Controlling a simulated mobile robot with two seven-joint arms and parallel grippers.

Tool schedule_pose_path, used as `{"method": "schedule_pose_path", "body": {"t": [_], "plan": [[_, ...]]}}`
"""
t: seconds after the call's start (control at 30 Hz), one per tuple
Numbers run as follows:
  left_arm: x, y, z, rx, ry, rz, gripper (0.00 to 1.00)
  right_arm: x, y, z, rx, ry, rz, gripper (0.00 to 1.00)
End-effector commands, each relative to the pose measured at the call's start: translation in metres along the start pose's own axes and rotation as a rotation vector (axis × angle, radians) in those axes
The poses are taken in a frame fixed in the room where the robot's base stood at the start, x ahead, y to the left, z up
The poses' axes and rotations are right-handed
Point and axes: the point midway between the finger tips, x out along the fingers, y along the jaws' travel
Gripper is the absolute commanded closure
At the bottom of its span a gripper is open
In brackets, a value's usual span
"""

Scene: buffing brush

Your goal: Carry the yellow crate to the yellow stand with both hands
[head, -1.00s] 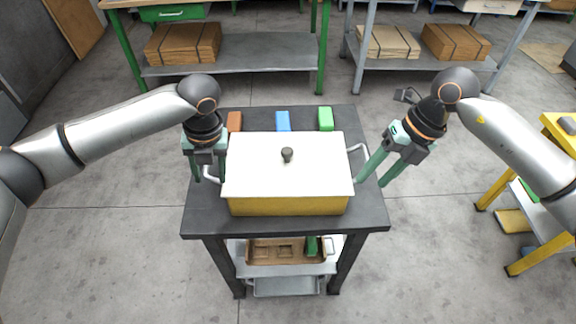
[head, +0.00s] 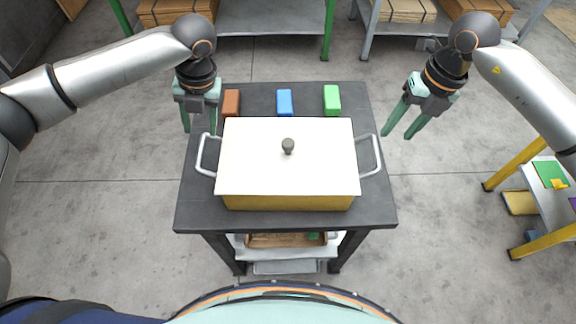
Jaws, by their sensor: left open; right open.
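The yellow crate (head: 288,202) sits on a dark table (head: 210,215). A white lid (head: 260,165) with a dark knob covers its top, so its inside is hidden. It has a metal handle on the left (head: 203,155) and one on the right (head: 375,153). My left gripper (head: 199,128) is open and empty, above and beyond the left handle. My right gripper (head: 399,135) is open and empty, to the right of the right handle and apart from it. Yellow framework (head: 515,170) at the right edge may be the yellow stand; only part shows.
Brown (head: 231,103), blue (head: 285,102) and green (head: 332,100) blocks lie along the table's far side behind the crate. A lower shelf holds a brown tray (head: 260,240). Workbenches with cardboard stacks (head: 175,12) stand at the back.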

Motion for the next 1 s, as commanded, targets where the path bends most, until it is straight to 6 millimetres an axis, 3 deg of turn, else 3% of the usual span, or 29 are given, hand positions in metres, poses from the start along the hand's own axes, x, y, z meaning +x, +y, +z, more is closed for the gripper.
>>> {"method": "schedule_pose_path", "body": {"t": [0.5, 0.7, 1.0], "plan": [[0.093, 0.001, -0.001, -0.001, 0.002, 0.004, 0.48, 0.094, 0.0, -0.002, -0.001, 0.004, 0.0, 0.49], [0.111, 0.001, -0.001, -0.001, 0.002, 0.002, 0.48, 0.111, 0.001, -0.001, -0.001, 0.002, 0.0, 0.49], [0.115, 0.001, -0.001, -0.001, 0.001, 0.002, 0.48, 0.115, 0.0, -0.001, -0.001, 0.0, 0.0, 0.49]]}}
